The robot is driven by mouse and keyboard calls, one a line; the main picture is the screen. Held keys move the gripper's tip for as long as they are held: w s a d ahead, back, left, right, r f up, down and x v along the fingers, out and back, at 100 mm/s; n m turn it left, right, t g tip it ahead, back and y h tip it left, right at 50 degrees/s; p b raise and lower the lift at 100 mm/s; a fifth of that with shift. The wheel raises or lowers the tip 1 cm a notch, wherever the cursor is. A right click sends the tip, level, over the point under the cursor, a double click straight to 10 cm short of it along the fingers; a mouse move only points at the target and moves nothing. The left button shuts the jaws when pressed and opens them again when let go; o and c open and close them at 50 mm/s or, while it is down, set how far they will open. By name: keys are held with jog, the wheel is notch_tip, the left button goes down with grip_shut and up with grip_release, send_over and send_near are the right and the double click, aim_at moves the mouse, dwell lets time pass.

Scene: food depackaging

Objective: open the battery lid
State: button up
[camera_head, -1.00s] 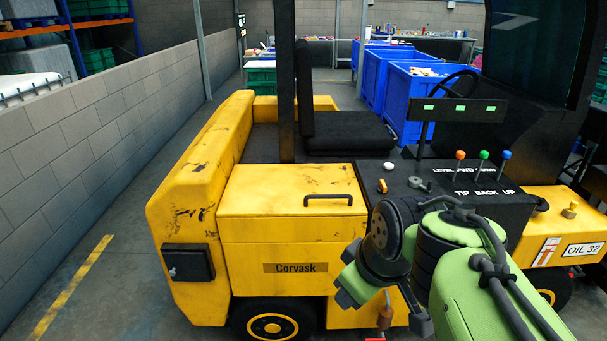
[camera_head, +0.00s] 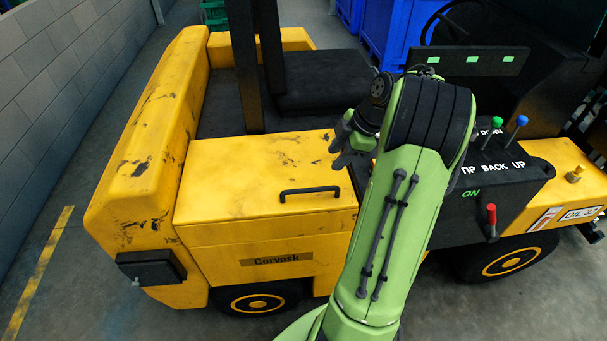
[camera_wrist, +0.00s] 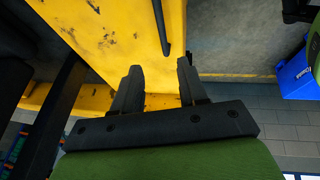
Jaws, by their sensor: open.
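The battery lid (camera_head: 262,178) is the yellow, scuffed top panel of the forklift's side box, and it lies shut. Its black bar handle (camera_head: 310,191) sits near the front right edge. In the wrist view the lid (camera_wrist: 118,28) fills the upper middle and the handle (camera_wrist: 161,28) runs down to just above the fingers. My gripper (camera_head: 338,148) is above the lid's right rear part, behind the handle in the head view. In the wrist view my gripper (camera_wrist: 158,88) is open, with nothing between its two dark fingers.
A black lever panel (camera_head: 480,180) with coloured knobs stands right of the lid. A black post (camera_head: 243,65) and the seat (camera_head: 315,80) are behind it. A grey wall (camera_head: 60,110) runs along the left. A blue bin (camera_wrist: 296,78) shows in the wrist view.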

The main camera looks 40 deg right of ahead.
aim_at(309, 189)
jog(key=b+x, duration=0.1)
jog(key=x, duration=1.4)
jog(key=shift+a, duration=0.1)
jog(key=shift+s, duration=0.1)
jog(key=shift+c, duration=0.3)
grip_shut()
